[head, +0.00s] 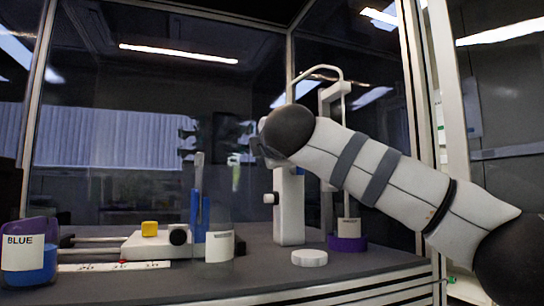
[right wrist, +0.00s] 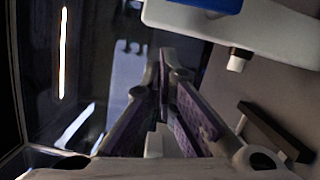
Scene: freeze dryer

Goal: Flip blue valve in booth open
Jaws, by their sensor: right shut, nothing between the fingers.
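A white upright post (head: 290,210) with a small white side knob (head: 270,198) stands in the booth. In the right wrist view, a white body (right wrist: 265,32) with a white knob (right wrist: 238,60) carries a blue part (right wrist: 210,3), cut off by the top edge; it may be the blue valve. In the head view, my right wrist hides the post's top. My right gripper (right wrist: 160,78) is shut and empty, beside the white body and apart from it in the picture. Whether the valve is open or closed cannot be told. My left gripper is out of view.
A cup labelled BLUE (head: 30,256), a slide device with a yellow block (head: 149,229), a blue stand (head: 199,215) and a labelled beaker (head: 219,245) are to the left. A white disc (head: 309,258) and a purple-based container (head: 347,243) lie near the post.

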